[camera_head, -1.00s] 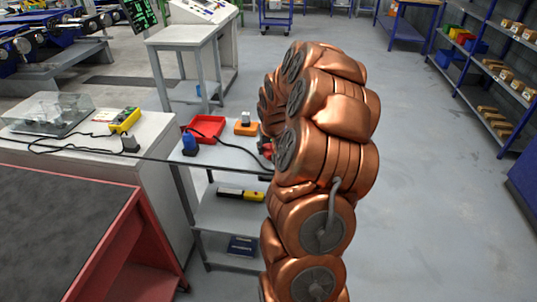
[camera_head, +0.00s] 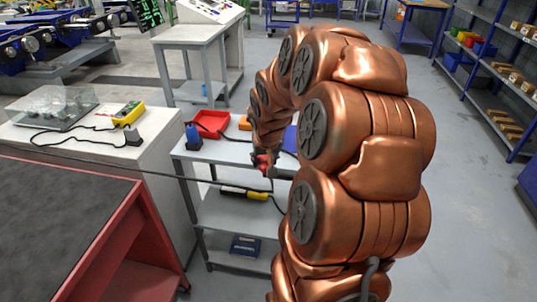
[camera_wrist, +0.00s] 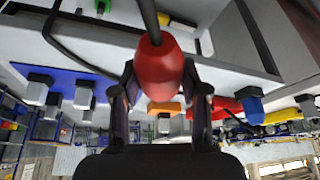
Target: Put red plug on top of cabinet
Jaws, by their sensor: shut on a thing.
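A red plug (camera_wrist: 158,70) is held between the two fingers of my gripper (camera_wrist: 160,90) in the wrist view, with a dark cable leaving its end. In the head view the red plug (camera_head: 262,161) shows at the end of my copper arm, beside the grey shelf table and partly hidden by the arm. A white cabinet (camera_head: 160,128) stands left of the gripper. On its top are a clear box (camera_head: 50,108), a yellow device (camera_head: 128,114) and a dark grey plug (camera_head: 134,138). My gripper is apart from the cabinet.
The grey shelf table (camera_head: 222,152) carries a red tray (camera_head: 211,123), a blue plug (camera_head: 193,138) and an orange block (camera_head: 245,123). A red-framed bench (camera_head: 140,215) fills the lower left. A thin cable crosses in front of the cabinet. Floor at right is clear.

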